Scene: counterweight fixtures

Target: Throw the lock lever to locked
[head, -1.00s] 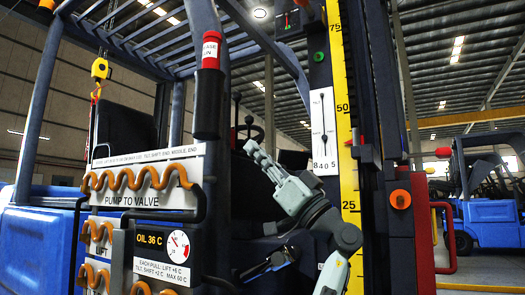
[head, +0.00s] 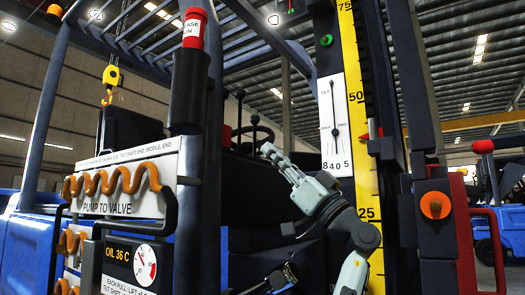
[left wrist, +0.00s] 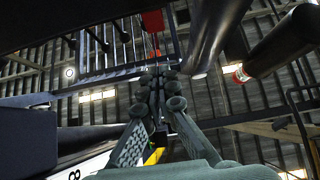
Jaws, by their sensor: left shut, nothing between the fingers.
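No lever in view is marked as the lock lever, so I cannot tell which one it is. A red-gripped bar (head: 483,146) juts out at the right edge. My left gripper (head: 268,150) is shut and empty, pointing up and left in front of the cab. In the left wrist view, its fingers (left wrist: 157,78) meet, with a red block (left wrist: 152,20) beyond them. My right gripper is not in view.
A yellow scale (head: 368,185) and a white tilt gauge plate (head: 334,125) are on the mast behind my arm. An orange knob (head: 435,205) sits on a dark box at right. Orange hoses (head: 118,182) and an oil gauge (head: 145,264) are at left.

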